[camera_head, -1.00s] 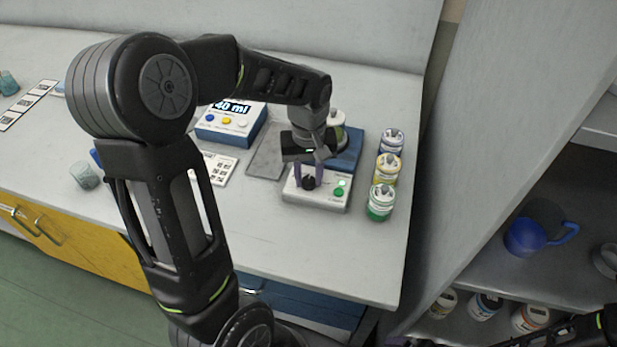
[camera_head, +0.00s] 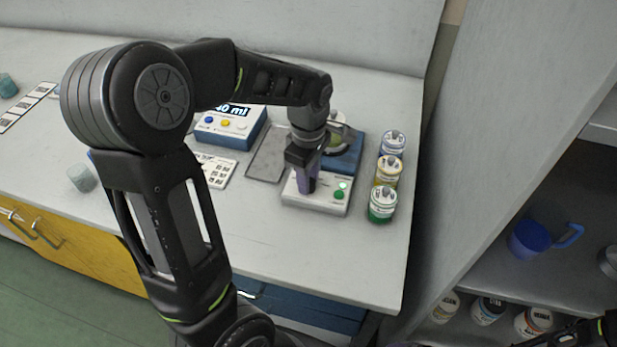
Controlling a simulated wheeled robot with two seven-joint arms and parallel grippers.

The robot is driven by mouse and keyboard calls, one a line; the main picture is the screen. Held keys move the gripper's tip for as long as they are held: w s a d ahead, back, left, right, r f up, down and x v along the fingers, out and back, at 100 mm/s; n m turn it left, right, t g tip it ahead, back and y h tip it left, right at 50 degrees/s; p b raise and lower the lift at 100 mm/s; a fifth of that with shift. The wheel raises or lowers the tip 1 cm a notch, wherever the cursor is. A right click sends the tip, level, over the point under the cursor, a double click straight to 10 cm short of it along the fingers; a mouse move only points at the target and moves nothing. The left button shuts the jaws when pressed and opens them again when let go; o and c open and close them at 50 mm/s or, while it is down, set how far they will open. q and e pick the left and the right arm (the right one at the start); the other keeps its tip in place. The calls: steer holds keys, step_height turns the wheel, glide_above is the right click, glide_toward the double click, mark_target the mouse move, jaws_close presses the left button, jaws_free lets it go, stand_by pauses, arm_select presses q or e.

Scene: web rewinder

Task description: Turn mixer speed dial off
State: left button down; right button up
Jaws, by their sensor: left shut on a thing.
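The mixer has a blue platform (camera_head: 345,157) and a white front panel (camera_head: 318,205) near the right end of the bench. A jar stands on the platform, partly hidden by my arm. The panel shows a green button (camera_head: 338,195) and a small bright green light (camera_head: 343,184) above it. My left gripper (camera_head: 307,187) points down at the panel, its purple fingers shut on the black speed dial, which they mostly hide. The dial's setting cannot be read. Part of my right arm shows at the bottom right corner; its gripper is out of view.
A shelf with a blue mug (camera_head: 530,238) is at right.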

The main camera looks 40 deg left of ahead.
arm_select(q)
steer(key=shift+n, duration=1.4)
steer(key=c, duration=1.1)
jaws_free()
steer(key=shift+r, duration=0.1)
step_height(320, 180, up, 8)
steer(key=shift+f, duration=0.15)
